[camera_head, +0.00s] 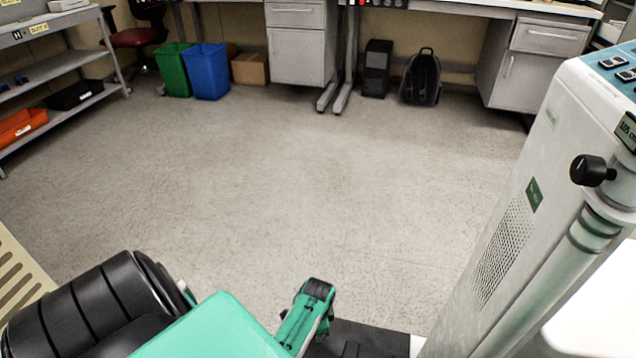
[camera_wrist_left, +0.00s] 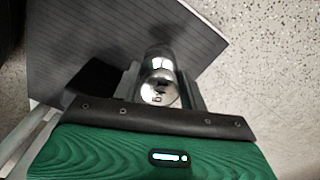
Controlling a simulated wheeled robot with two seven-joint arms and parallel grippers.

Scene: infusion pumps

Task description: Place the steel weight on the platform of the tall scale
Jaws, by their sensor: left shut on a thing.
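The steel weight (camera_wrist_left: 160,82) is a shiny metal cylinder, seen end-on in the left wrist view. My left gripper (camera_wrist_left: 161,92) is shut on it, with a dark finger on either side. A dark grey ribbed surface (camera_wrist_left: 75,45) lies behind and to the left of the weight; I cannot tell whether the weight touches it. In the head view a dark ribbed surface (camera_head: 375,340), which looks like the scale platform, shows at the bottom, partly hidden by my left arm. The weight is hidden there. My right gripper is out of view.
A tall pale housing (camera_head: 515,235) with a black knob (camera_head: 592,170) stands close on the right. A shelf rack (camera_head: 60,75) stands at far left. Green (camera_head: 172,70) and blue (camera_head: 206,72) bins and a backpack (camera_head: 420,78) stand at the back. The middle floor is clear.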

